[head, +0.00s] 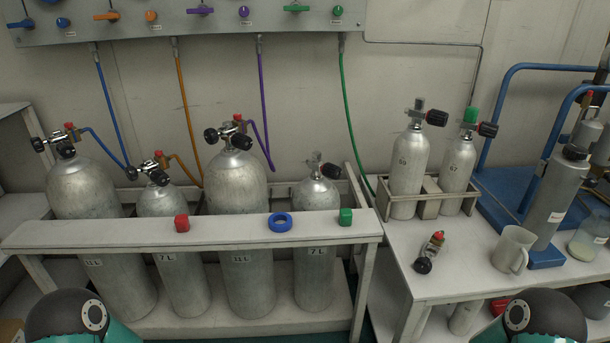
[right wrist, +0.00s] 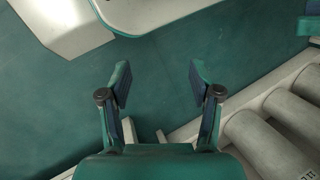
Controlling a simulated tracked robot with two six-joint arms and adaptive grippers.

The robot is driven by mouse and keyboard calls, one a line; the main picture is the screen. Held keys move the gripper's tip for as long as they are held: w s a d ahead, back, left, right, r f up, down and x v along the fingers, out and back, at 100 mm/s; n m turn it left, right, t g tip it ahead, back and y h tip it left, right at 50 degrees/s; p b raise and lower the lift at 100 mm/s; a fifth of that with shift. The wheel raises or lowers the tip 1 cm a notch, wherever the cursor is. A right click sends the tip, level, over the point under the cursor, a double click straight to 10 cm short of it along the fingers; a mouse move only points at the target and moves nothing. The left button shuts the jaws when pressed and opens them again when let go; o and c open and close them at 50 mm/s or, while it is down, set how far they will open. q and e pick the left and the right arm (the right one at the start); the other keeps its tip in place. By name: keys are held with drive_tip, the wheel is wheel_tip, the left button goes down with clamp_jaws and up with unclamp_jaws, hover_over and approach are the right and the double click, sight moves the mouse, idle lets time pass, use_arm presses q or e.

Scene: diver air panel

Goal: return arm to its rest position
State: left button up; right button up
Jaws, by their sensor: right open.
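My right gripper (right wrist: 160,83) is open and empty in the right wrist view, its two fingers spread apart above the green floor. Nothing is between the fingers. In the head view only rounded dark and teal parts of my two arms show at the bottom left and bottom right edges. Neither gripper shows in the head view, and my left gripper is in no frame.
A white rack (head: 250,234) holds several grey cylinders; its front rail carries a red cap (head: 182,223), blue ring (head: 270,222) and green cap (head: 345,217). A table (head: 400,262) at right holds a mug (head: 511,250) and regulator (head: 430,252). Green floor (right wrist: 50,110) is clear.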

wheel_tip(320, 180, up, 35)
drive_tip(key=w+n+t+p, duration=0.1)
drive_tip(key=w+p, duration=0.1)
drive_tip(key=p, duration=3.2)
drive_tip(key=shift+d+f+p, duration=0.15)
drive_tip(key=shift+f+p, duration=0.05)
drive_tip(key=shift+p, duration=0.15)
